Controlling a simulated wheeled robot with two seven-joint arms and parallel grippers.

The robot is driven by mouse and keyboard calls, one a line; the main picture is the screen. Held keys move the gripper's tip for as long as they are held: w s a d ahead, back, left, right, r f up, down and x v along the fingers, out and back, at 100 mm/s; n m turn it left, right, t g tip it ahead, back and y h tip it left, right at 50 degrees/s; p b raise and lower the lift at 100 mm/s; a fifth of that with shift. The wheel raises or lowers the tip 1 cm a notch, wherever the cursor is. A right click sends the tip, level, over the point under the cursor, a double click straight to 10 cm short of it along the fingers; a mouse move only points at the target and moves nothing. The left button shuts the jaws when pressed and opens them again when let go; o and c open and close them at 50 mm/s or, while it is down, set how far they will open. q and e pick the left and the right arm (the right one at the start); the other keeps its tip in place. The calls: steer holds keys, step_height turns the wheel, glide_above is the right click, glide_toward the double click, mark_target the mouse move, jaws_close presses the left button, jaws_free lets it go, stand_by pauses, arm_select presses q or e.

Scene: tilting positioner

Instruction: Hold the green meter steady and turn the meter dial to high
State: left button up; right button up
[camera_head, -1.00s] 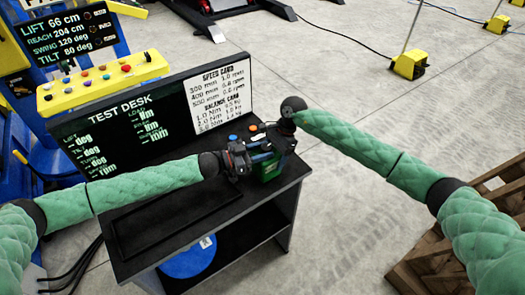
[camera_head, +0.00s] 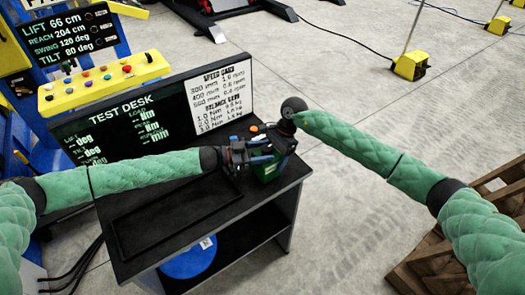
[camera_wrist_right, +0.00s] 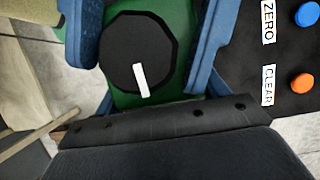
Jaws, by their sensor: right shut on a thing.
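The green meter (camera_head: 268,172) stands on the black desk top near its right end. In the right wrist view, the green meter (camera_wrist_right: 130,101) lies between my blue right fingers (camera_wrist_right: 150,45), and my right gripper is shut on it. Its round black dial (camera_wrist_right: 136,40) faces the camera, and the white pointer (camera_wrist_right: 140,80) points down in the picture, slightly to the right. My left gripper (camera_head: 262,154) is at the meter's left side in the head view, level with its upper part. Its fingers overlap the meter and the right gripper, so contact and finger gap are unclear.
The test desk panel (camera_head: 125,120) and the speed card (camera_head: 221,95) stand behind the meter. Blue (camera_wrist_right: 307,14) and orange (camera_wrist_right: 302,83) buttons, labelled ZERO and CLEAR, are close to my right gripper. The desk top left of the meter is mostly clear.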

arm_select(q)
steer(key=shift+s+d+n+t+y, duration=0.15)
steer(key=shift+n+t+y, duration=0.35)
steer(key=shift+n+t, duration=0.6)
steer(key=shift+s+d+n+t+y, duration=0.1)
steer(key=shift+n+t+y, duration=0.5)
steer(key=shift+t, duration=0.9)
steer(key=shift+a+n+t, duration=0.2)
steer(key=shift+n+t, duration=0.3)
steer(key=v, duration=1.2)
steer(key=s+d+r+m+g, duration=0.3)
steer(key=d+r+m+g, duration=0.2)
steer(key=m, duration=0.8)
steer(key=s+d+r+m+g, duration=0.4)
steer(key=d+m+g, duration=0.3)
steer(key=m, duration=0.5)
steer(key=shift+s+d+r+m+g, duration=0.25)
steer(key=shift+r+m+g, duration=0.15)
steer(key=shift+r+g, duration=0.55)
steer(key=shift+f, duration=0.2)
